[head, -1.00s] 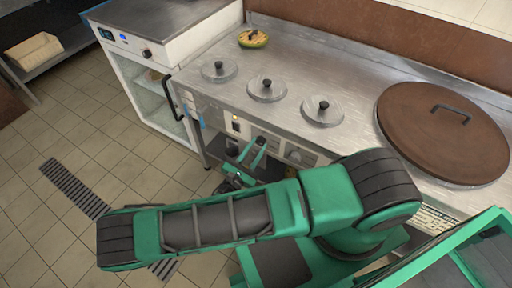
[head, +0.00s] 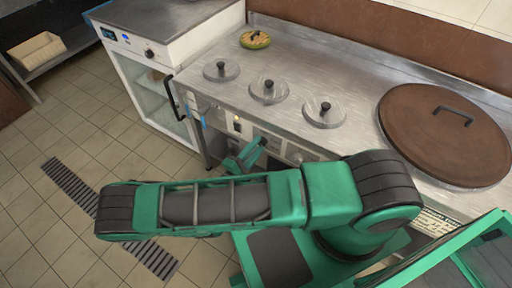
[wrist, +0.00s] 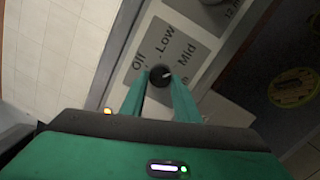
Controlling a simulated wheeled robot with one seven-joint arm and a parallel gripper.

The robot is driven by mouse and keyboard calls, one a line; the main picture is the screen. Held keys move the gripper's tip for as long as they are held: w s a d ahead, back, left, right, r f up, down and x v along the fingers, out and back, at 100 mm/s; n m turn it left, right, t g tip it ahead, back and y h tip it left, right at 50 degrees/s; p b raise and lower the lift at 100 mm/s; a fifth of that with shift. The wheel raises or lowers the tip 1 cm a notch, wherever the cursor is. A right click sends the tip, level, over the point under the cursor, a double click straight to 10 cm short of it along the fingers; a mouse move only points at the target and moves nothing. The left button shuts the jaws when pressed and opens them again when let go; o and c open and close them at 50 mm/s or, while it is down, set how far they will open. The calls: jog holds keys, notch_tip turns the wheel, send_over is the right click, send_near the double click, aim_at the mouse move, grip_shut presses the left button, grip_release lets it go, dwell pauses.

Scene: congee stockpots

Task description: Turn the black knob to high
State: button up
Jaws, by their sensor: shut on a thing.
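The black knob (wrist: 160,74) is on the front panel in the wrist view, between my green fingertips. My gripper (wrist: 158,82) is shut on it. A small pale line shows on the knob's face, towards its right side. The labels Off (wrist: 138,61), Low (wrist: 164,40) and Mid (wrist: 187,53) are printed around the knob. The label past Mid is mostly hidden by the right finger, and no High label can be read. In the head view my gripper (head: 254,151) is at the counter's front panel, and the knob cannot be made out there.
Three round lids (head: 268,91) and a large brown lid (head: 442,132) lie on the steel counter (head: 330,70). A glass-doored cabinet (head: 150,85) stands to the left. An amber light (wrist: 107,111) shows beside the left finger. The tiled floor is open at left.

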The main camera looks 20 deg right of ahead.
jog(key=m+g, duration=0.1)
jog(key=m, duration=1)
jog(key=shift+r, duration=0.1)
dwell(0.5)
jog(key=o, duration=1)
jog(key=shift+o, duration=0.2)
jog(key=v, duration=1)
jog(key=shift+a+r, duration=0.3)
jog(key=shift+a, duration=0.1)
jog(key=shift+s, duration=0.1)
